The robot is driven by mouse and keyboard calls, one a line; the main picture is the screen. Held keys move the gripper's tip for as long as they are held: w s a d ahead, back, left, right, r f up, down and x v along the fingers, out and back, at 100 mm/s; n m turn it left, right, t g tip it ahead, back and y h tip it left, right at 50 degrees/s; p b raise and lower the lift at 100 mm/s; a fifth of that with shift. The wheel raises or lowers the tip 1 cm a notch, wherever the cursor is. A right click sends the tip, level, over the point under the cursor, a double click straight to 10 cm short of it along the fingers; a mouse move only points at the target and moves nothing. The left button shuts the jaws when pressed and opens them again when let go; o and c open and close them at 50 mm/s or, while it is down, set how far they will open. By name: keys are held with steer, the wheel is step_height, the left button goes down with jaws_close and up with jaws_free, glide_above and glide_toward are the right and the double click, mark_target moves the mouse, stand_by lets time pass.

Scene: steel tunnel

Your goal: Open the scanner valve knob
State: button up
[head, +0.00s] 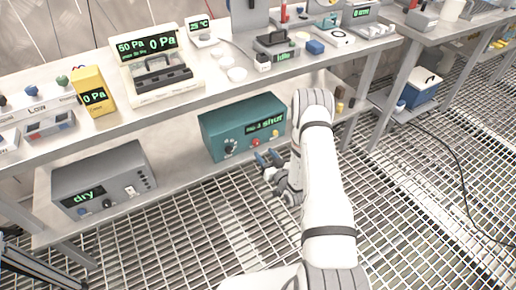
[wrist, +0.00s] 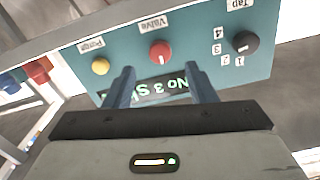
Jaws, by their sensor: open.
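The scanner is a teal box (head: 222,122) on the lower shelf; its panel (wrist: 205,30) fills much of the wrist view, upside down. The red knob (wrist: 160,52) is labelled Valve. The green display (head: 266,124) reads "No.3 shut" in the head view. My gripper (wrist: 160,72) is open and empty. Its fingers point at the panel, with the red knob between and just beyond the tips in the picture; I see no contact.
A grey box (head: 105,180) reading "dry" sits left on the lower shelf. The bench top above (head: 180,112) holds several instruments, including a yellow meter (head: 93,92). A blue cooler (head: 421,92) is at the right. The grating floor (head: 430,215) is mostly free, with a cable at right.

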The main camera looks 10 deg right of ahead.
mark_target(257, 144)
steer(key=x, duration=0.5)
steer(key=shift+w+a+b, duration=0.15)
steer(key=shift+w+b, duration=0.2)
steer(key=shift+c, duration=0.4)
